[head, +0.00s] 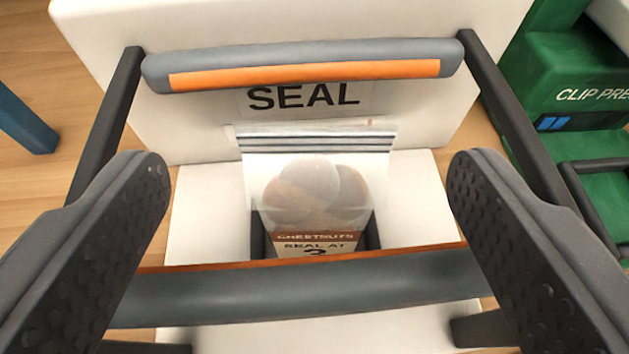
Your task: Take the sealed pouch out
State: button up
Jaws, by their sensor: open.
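The clear pouch (318,180) stands upright in the white sealing machine (200,195), between its back wall and the front bar. Chestnuts show through it, and its brown label reads "CHESTNUTS SEAL AT" with a figure below, partly cut off by the front bar. Grey bands run across the pouch's top. The upper bar (300,65), grey with an orange strip, is raised above and behind the pouch on two dark side arms. My gripper (308,190) is open, its two dark fingers wide apart on either side of the pouch and touching nothing that I can see.
A grey front bar (300,295) with an orange edge crosses low in front of the pouch. A "SEAL" sign (303,96) is on the machine's back wall. A green clip press (570,90) stands close at the right. A blue piece (25,120) lies at the left on the wooden surface.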

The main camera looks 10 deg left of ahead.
aim_at(316, 134)
jog(key=shift+b+x, duration=0.9)
jog(key=shift+x, duration=1.35)
jog(key=shift+w+f, duration=0.3)
jog(key=shift+w, duration=0.1)
jog(key=shift+d, duration=0.1)
jog(key=c, duration=1.4)
